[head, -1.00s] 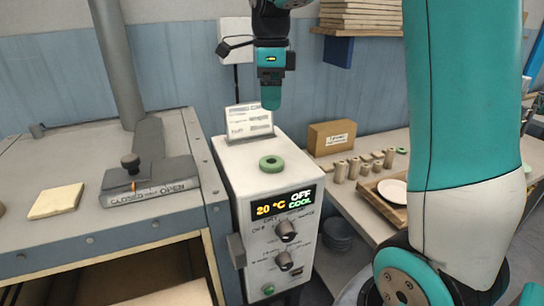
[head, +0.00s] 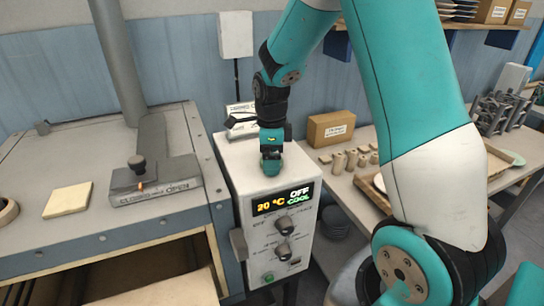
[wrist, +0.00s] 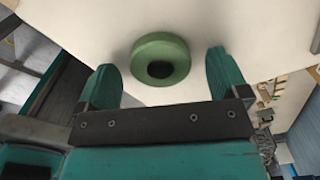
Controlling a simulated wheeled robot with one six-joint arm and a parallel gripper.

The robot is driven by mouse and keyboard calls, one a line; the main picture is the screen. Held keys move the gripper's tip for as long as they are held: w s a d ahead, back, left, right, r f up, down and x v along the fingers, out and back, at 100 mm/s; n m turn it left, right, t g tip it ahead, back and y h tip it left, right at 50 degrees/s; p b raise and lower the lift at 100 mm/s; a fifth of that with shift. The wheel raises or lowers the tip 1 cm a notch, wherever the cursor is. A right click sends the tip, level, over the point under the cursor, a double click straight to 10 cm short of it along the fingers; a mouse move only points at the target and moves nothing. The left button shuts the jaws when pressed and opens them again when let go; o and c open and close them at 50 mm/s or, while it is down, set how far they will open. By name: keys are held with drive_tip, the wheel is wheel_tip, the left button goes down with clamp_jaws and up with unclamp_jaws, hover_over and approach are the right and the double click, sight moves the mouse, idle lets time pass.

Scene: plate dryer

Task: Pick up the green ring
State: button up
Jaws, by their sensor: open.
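The green ring (wrist: 160,59) lies flat on the white top of the control box (head: 238,165). In the wrist view it sits between and just beyond the two teal fingertips, not touching either. My gripper (wrist: 163,77) is open and empty there. In the head view my gripper (head: 271,164) is pointed down over the top of the control box and hides the ring.
The control box front carries a display (head: 285,198) reading 20 °C, OFF, COOL, with knobs below. The dryer (head: 75,220) is at left. A cardboard box (head: 331,129) and several beige cylinders are on the right-hand table.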

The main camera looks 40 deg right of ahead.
drive_tip(key=shift+f, duration=0.25)
drive_tip(key=c, duration=1)
drive_tip(key=shift+r, duration=0.1)
